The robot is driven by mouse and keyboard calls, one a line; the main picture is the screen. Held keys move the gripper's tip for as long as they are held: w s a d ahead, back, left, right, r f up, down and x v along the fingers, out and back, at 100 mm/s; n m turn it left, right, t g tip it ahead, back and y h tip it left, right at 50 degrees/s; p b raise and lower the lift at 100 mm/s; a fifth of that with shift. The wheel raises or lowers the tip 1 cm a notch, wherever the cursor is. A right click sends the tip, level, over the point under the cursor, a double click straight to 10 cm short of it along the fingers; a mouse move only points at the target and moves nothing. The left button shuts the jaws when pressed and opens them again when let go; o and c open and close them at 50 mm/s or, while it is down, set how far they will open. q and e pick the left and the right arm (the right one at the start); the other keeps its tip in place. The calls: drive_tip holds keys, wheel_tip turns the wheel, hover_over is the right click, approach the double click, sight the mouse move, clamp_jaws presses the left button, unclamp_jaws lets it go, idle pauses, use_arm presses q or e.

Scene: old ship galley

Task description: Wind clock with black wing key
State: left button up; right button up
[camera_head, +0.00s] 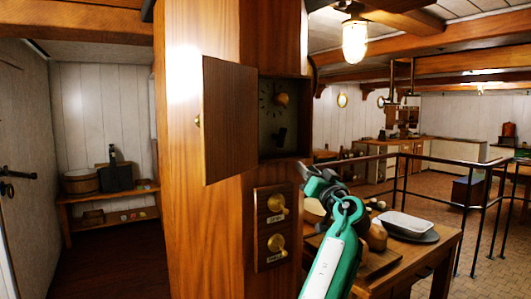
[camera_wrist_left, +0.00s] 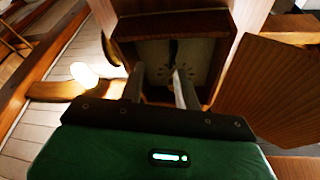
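The clock (camera_head: 268,118) sits in a recessed box in a wooden column, its hinged door (camera_head: 229,120) swung open to the left. A brass-coloured round part (camera_head: 282,100) shows in its upper area. A small black piece (camera_head: 281,136), probably the wing key, shows low in the box. In the left wrist view the clock box (camera_wrist_left: 205,60) lies ahead, with the black piece (camera_wrist_left: 173,50) in line with the gap between my fingers. My left gripper (camera_head: 304,168) is outside the box, below and right of it. Its fingers (camera_wrist_left: 160,80) are apart, with nothing seen between them. My right gripper is not in view.
Two brass knobs on a wooden panel (camera_head: 272,228) are below the clock. A table (camera_head: 440,250) with a white dish (camera_head: 407,223) and other items stands at the right, near a black railing (camera_head: 400,160). The open door (camera_wrist_left: 275,85) is close beside the box.

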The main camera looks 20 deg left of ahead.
sight(284, 138)
use_arm(q)
drive_tip(key=shift+n+y, duration=0.6)
drive_tip(key=p+x, duration=0.2)
drive_tip(key=x, duration=0.2)
drive_tip(key=s+r+p+x, duration=0.1)
drive_tip(key=p+x, duration=0.1)
drive_tip(key=x, duration=0.2)
drive_tip(key=s+r+p+x, duration=0.1)
drive_tip(key=p+x, duration=0.1)
drive_tip(key=x, duration=0.3)
drive_tip(key=shift+a+r, duration=0.2)
drive_tip(key=shift+p+x, duration=0.3)
drive_tip(key=shift+x, duration=0.5)
drive_tip(key=shift+a+f, duration=0.1)
drive_tip(key=shift+f, duration=0.05)
clamp_jaws()
